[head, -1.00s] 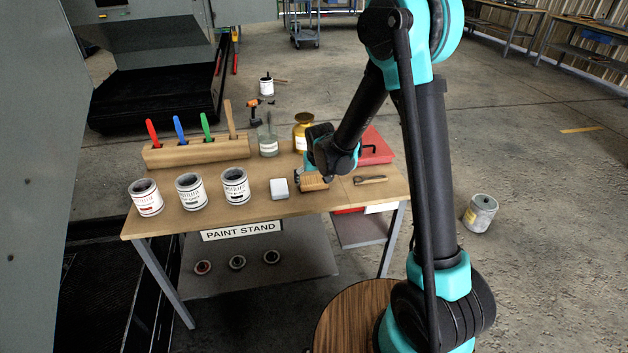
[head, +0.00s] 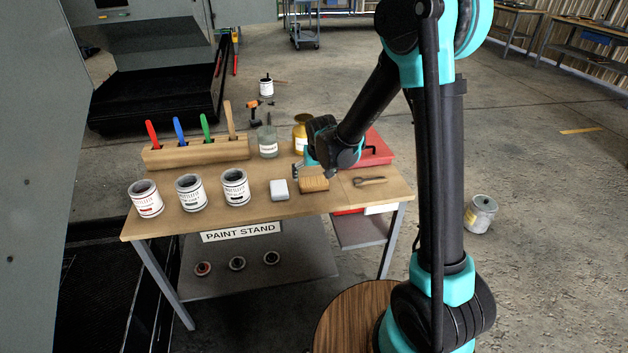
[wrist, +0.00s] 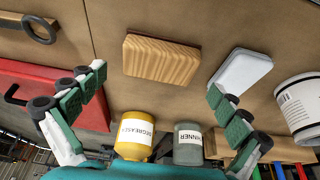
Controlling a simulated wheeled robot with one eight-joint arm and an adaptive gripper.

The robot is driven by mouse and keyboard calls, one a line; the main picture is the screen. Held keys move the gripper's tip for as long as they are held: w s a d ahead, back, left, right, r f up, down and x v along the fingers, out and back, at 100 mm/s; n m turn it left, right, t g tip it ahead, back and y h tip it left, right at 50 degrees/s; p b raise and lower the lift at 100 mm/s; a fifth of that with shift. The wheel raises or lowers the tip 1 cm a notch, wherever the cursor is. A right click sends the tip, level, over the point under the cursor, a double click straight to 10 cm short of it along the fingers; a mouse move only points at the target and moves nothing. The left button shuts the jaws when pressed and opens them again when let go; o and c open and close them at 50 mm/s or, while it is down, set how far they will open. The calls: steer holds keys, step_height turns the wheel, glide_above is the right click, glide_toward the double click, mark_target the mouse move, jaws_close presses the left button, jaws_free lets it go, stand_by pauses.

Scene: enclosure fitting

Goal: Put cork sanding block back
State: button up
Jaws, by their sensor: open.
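The cork sanding block (head: 314,184) is a tan, wood-grained block lying flat on the paint stand table (head: 270,209), right of a white block (head: 279,189). In the wrist view the cork sanding block (wrist: 161,59) lies between and beyond my fingers, apart from them. My gripper (wrist: 158,92) is open and empty. In the head view my gripper (head: 298,172) is just behind and above the block, its fingers partly hidden by the wrist.
Three labelled cans (head: 190,193) stand at the left front. A wooden holder (head: 196,153) with several coloured handles is at the back. A thinner jar (head: 268,142), a yellow degreaser jar (head: 300,135), a red box (head: 376,150) and a small tool (head: 369,181) are nearby.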

steer(key=a+v, duration=0.1)
steer(key=v, duration=0.7)
steer(key=s+d+f+m+h, duration=0.1)
steer(key=s+d+f+m, duration=0.2)
steer(key=s+d, duration=1.9)
steer(key=d+f, duration=0.1)
steer(key=d, duration=0.2)
steer(key=shift+s+d, duration=0.2)
steer(key=shift+d, duration=0.15)
